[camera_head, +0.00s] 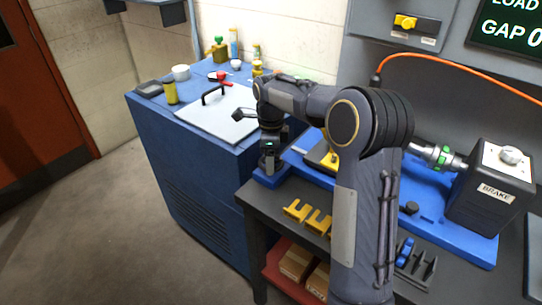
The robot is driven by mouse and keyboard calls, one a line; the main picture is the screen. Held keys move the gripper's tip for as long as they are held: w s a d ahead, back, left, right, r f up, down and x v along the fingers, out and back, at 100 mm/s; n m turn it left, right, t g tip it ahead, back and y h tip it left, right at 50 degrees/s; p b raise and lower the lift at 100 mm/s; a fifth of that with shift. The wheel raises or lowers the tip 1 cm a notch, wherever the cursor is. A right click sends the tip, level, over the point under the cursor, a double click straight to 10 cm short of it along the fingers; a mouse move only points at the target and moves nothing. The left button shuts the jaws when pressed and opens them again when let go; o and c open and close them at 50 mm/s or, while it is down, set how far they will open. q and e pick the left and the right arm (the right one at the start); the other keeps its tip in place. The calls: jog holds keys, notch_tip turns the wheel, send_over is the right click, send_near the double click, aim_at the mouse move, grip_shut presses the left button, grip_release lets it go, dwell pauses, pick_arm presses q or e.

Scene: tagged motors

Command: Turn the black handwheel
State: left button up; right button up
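I cannot make out the black handwheel for certain; my arm covers the middle of the bench. A small black knob (409,208) lies on or is fixed to the blue base plate (482,247), right of my arm. My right arm rises from the lower right and bends over to the left. My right gripper (268,166) points down at the left end of the blue plate. Its fingers are too small and dark to show whether they are open or hold anything. My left gripper is not in view.
A black BRAKE box (488,200) with a silver knob (510,155) stands at the right. Yellow brackets (296,210) lie on the bench's front. A blue cabinet (195,175) holds a white board (222,122), bottles and jars. An orange cable (455,72) hangs behind. Floor at left is clear.

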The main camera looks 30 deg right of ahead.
jog(key=c, duration=0.3)
jog(key=shift+n, duration=0.3)
